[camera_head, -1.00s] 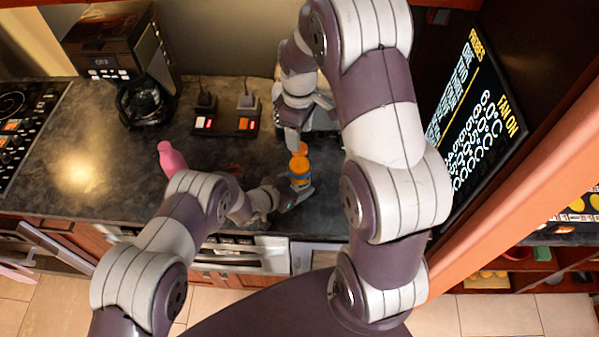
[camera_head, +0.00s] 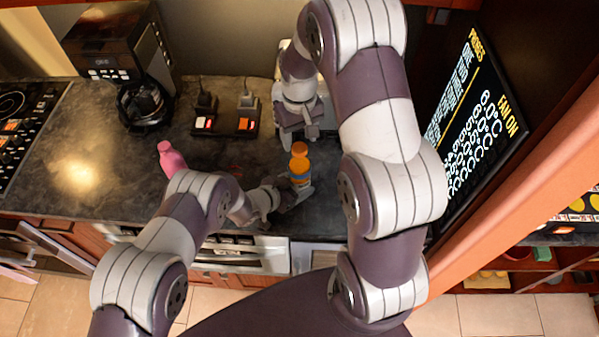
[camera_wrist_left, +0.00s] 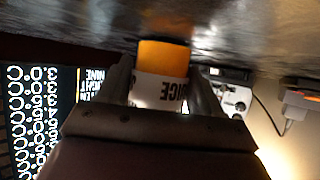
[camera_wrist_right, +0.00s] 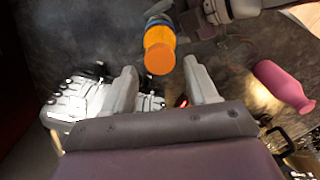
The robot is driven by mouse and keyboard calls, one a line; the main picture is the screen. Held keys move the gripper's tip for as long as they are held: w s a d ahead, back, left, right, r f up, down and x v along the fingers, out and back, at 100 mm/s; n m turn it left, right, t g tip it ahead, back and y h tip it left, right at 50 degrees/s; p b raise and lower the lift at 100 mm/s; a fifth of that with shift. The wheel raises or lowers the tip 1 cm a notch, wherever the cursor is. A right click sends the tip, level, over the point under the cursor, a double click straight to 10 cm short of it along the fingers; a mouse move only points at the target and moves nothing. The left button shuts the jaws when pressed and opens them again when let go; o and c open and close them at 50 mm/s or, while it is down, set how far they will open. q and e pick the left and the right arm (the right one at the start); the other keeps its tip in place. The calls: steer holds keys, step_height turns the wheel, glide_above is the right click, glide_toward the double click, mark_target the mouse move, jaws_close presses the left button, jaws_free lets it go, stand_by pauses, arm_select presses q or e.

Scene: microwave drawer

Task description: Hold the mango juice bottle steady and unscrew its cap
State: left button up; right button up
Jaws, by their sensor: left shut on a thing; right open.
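The mango juice bottle (camera_head: 300,167) stands on the counter, with an orange body, a blue band and an orange cap (camera_head: 299,149) on top. My left gripper (camera_head: 301,187) is shut on the bottle low down. In the left wrist view its fingers sit on both sides of the bottle's white label (camera_wrist_left: 160,92). My right gripper (camera_head: 305,133) is open and empty, just behind and above the cap.
A pink bottle (camera_head: 171,158) stands on the counter to the left. A coffee maker (camera_head: 125,65) and a dark power strip (camera_head: 225,123) are at the back. A dark panel with lettering (camera_head: 478,115) rises at the right. The counter's left middle (camera_head: 85,165) is clear.

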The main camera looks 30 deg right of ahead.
mark_target(299, 147)
steer(key=shift+f, duration=1.75)
steer(key=shift+c, duration=0.3)
steer(key=c, duration=1)
steer(key=n, duration=1)
steer(key=shift+n, duration=0.4)
steer(key=n, duration=0.3)
steer(key=shift+r, duration=0.2)
